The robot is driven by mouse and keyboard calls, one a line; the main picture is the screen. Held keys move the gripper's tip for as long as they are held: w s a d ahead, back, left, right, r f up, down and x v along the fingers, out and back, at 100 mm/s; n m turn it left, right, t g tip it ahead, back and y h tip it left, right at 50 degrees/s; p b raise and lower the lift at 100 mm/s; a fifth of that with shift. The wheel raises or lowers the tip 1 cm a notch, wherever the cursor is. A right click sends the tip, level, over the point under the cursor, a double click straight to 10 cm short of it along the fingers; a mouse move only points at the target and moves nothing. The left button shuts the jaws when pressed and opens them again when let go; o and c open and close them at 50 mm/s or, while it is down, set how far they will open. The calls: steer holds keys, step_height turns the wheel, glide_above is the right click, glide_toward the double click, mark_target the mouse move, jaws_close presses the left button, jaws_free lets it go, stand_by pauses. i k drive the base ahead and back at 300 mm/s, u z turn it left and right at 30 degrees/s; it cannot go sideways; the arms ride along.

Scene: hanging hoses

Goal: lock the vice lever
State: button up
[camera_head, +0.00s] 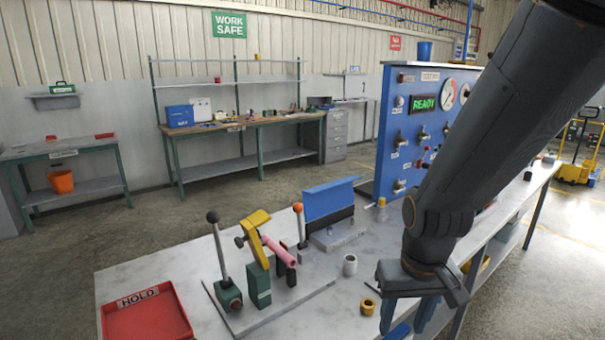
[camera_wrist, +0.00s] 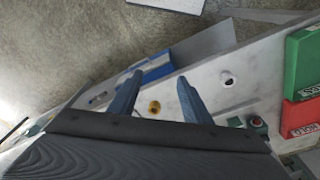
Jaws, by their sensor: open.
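A lever with a black ball knob (camera_head: 213,217) stands nearly upright, leaning slightly, on a green base at the left of a grey plate on the bench. Beside it a yellow clamp (camera_head: 256,222) sits above a green block, with a pink hose piece (camera_head: 278,250) at it. A second lever with an orange ball knob (camera_head: 297,208) stands just behind the hose. I cannot tell for certain which lever is the vice's. My gripper (camera_head: 407,312) is open and empty, pointing down right of these parts. Its two fingers also show in the wrist view (camera_wrist: 160,85).
A red HOLD tray (camera_head: 148,318) lies at the bench's left front. A white ring (camera_head: 349,265) and a yellow ring (camera_head: 367,306) lie between plate and gripper. A blue bracket (camera_head: 331,200) stands behind. The blue gauge panel (camera_head: 430,125) rises beyond my arm.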

mark_target(297, 208)
steer(key=k, duration=0.7)
steer(key=z, duration=0.7)
steer(key=i, duration=1.35)
steer(key=u, duration=0.6)
